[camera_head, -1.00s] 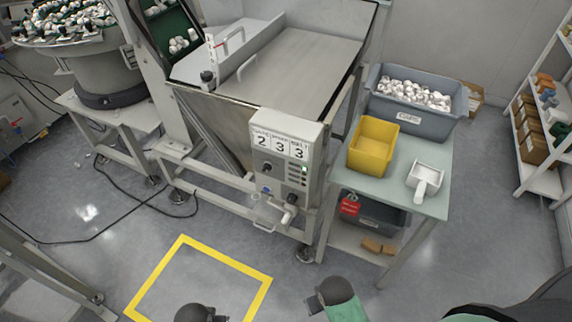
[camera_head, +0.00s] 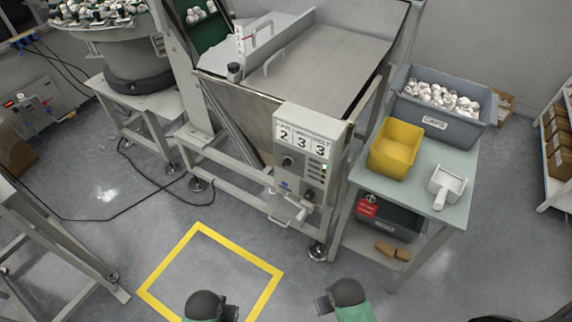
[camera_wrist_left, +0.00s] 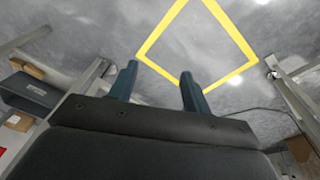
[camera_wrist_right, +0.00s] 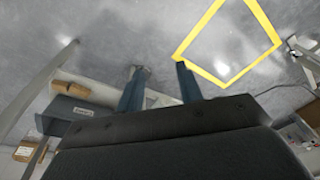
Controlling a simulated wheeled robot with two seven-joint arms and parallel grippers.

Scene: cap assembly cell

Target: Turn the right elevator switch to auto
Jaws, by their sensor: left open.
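A grey control box (camera_head: 309,147) is fixed to the front of the metal hopper (camera_head: 240,115). It carries number plates 2, 3, 3, a dark round knob (camera_head: 288,161) at left and another dark knob (camera_head: 308,193) lower down. The labels are too small to tell which is the elevator switch, and the knob positions cannot be read. My left gripper (camera_head: 232,312) and right gripper (camera_head: 322,304) are low in the head view, in front of and well apart from the box. In the wrist views, the left fingers (camera_wrist_left: 158,84) and right fingers (camera_wrist_right: 159,84) are spread and empty.
A side table (camera_head: 455,198) right of the box holds a yellow bin (camera_head: 396,150), a grey caps crate (camera_head: 465,125) and a white scoop (camera_head: 446,184). A metal pipe (camera_head: 290,216) sticks out below the box. The yellow-marked floor square (camera_head: 163,263) is clear.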

